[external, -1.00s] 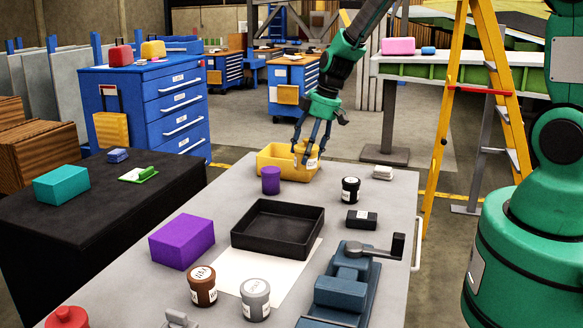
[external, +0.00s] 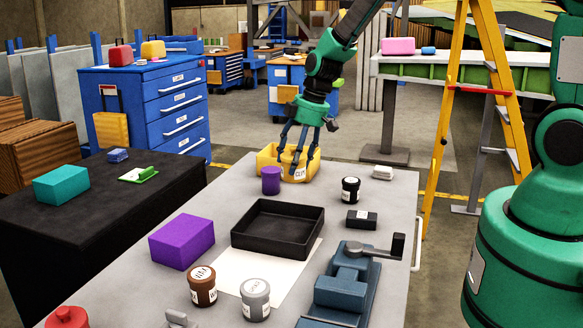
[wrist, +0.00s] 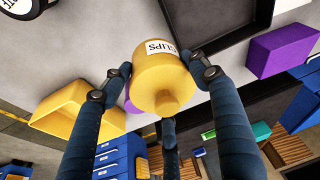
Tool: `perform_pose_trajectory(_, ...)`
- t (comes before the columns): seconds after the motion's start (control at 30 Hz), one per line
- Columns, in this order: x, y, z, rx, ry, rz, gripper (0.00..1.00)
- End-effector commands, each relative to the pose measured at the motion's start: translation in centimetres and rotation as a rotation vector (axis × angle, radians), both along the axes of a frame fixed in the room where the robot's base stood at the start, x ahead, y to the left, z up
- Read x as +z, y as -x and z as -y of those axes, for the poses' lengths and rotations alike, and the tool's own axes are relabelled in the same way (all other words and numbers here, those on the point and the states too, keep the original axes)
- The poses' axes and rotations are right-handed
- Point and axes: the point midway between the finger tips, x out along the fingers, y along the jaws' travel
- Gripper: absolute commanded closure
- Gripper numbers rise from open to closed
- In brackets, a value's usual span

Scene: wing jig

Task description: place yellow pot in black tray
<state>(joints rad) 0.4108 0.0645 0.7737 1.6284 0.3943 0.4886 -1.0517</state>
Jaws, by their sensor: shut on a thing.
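The yellow pot (external: 294,174) is at the far end of the grey table, in front of the yellow bin. My gripper (external: 293,163) is shut on it, its dark blue fingers around it from above. In the wrist view the yellow pot (wrist: 158,82) sits between the fingers, with a white label partly readable as "CLIPS". I cannot tell how far it is above the table. The black tray (external: 277,240) is empty, nearer the camera; it also shows in part in the wrist view (wrist: 222,100).
A yellow bin (external: 268,158) stands right behind the pot, and a purple cylinder (external: 271,180) just left of it. A purple box (external: 182,241) flanks the tray.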

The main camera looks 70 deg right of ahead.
Motion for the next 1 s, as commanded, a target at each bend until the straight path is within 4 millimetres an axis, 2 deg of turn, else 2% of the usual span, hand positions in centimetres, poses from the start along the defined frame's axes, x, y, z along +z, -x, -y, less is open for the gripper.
perform_pose_trajectory(0.03,0.1,-0.1,-1.7,0.014,0.002,-0.002,0.86)
perform_pose_trajectory(0.1,0.2,-0.1,-3.9,0.026,0.006,-0.004,0.86)
perform_pose_trajectory(0.3,0.4,0.2,-9.4,0.056,0.012,-0.007,0.86)
perform_pose_trajectory(0.5,0.5,0.7,-13.2,0.073,0.016,-0.008,0.86)
perform_pose_trajectory(0.7,0.5,1.0,-14.6,0.081,0.017,-0.008,0.86)
perform_pose_trajectory(1.0,0.5,1.0,-14.7,0.081,0.017,-0.008,0.86)
